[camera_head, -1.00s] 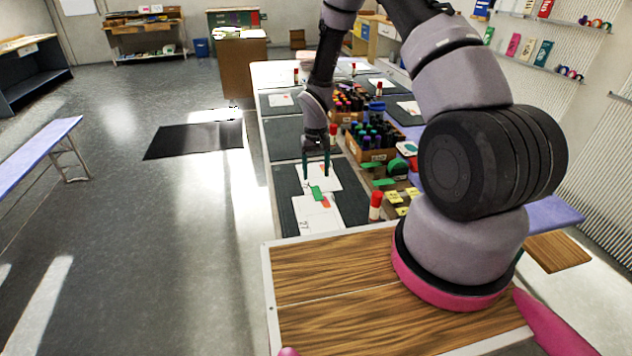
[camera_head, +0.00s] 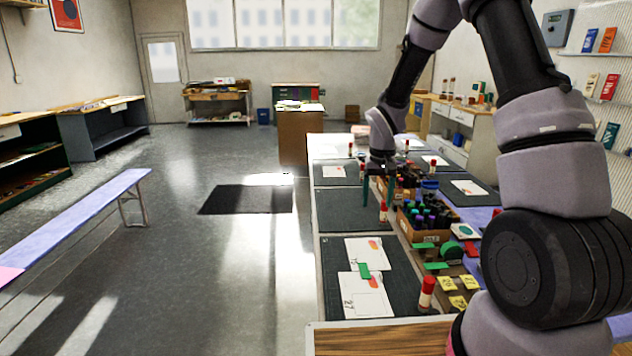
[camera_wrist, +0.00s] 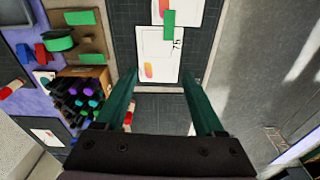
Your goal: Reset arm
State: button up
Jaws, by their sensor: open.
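My gripper (camera_head: 379,187) is open and empty, its two green fingers hanging above the collage table in the head view. In the wrist view my gripper (camera_wrist: 160,85) shows its fingers spread apart, with only the dark mats and white sheets beyond them. A white sheet (camera_head: 358,298) with a red-orange patch lies on the near dark mat (camera_head: 398,290). A second white sheet (camera_head: 358,248) lies just behind it. A green piece (camera_head: 365,271) lies where the two sheets meet; it also shows in the wrist view (camera_wrist: 169,24).
A box of dark markers (camera_head: 426,222) stands right of the mats, near my gripper. Yellow cards (camera_head: 457,302) and a red-and-white glue stick (camera_head: 427,291) are nearer. A long bench (camera_head: 80,222) stands left, with open floor (camera_head: 215,270) between.

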jog(key=s+d+r+m+t, duration=0.15)
jog(key=s+r, duration=0.25)
jog(key=r, duration=0.6)
jog(key=s+d+r+t, duration=0.15)
jog(key=s+r, duration=0.35)
jog(key=r, duration=0.5)
jog(key=s+r+m+t+y, duration=0.1)
jog(key=s+r, duration=0.4)
jog(key=s, duration=0.3)
jog(key=s+r+m+t+y, duration=0.1)
jog(key=s+r+t, duration=0.1)
jog(key=s+r, duration=0.3)
jog(key=s, duration=0.4)
jog(key=shift+d, duration=0.3)
